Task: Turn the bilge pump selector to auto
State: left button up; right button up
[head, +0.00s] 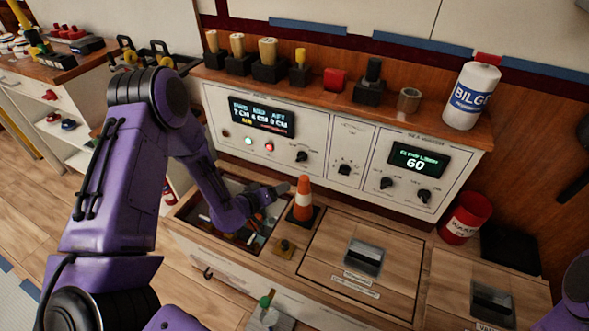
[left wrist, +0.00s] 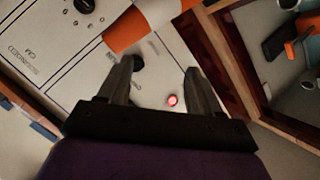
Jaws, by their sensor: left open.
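A white panel (head: 225,125) with a lit readout (head: 262,117) stands behind the counter. A dark selector knob (head: 302,156) sits at its lower right; its lettering is too small to read, so I cannot tell its setting. In the left wrist view, a dark knob (left wrist: 138,63) shows close to the left finger, with a red light (left wrist: 172,100) beyond the fingers. My left gripper (head: 284,187) is open and empty, in front of and below the panel; it also shows in the left wrist view (left wrist: 160,66). My right gripper is out of view.
An orange and white cone (head: 303,200) stands right beside my left gripper. An open drawer of items (head: 195,190) lies below my arm. Other panels hold knobs (head: 344,169) and a second display (head: 418,160). A bilge bottle (head: 471,95) stands on the shelf.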

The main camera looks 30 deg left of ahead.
pick_arm(q)
jog(key=t+h, duration=0.2)
send_near(299, 159)
jog(key=shift+m, duration=0.3)
jog(key=b+x, duration=0.1)
jog(key=x, duration=0.7)
jog(key=shift+w+f+b, duration=0.15)
jog(key=shift+w+b, duration=0.2)
jog(key=shift+w, duration=0.05)
jog(key=c, duration=1)
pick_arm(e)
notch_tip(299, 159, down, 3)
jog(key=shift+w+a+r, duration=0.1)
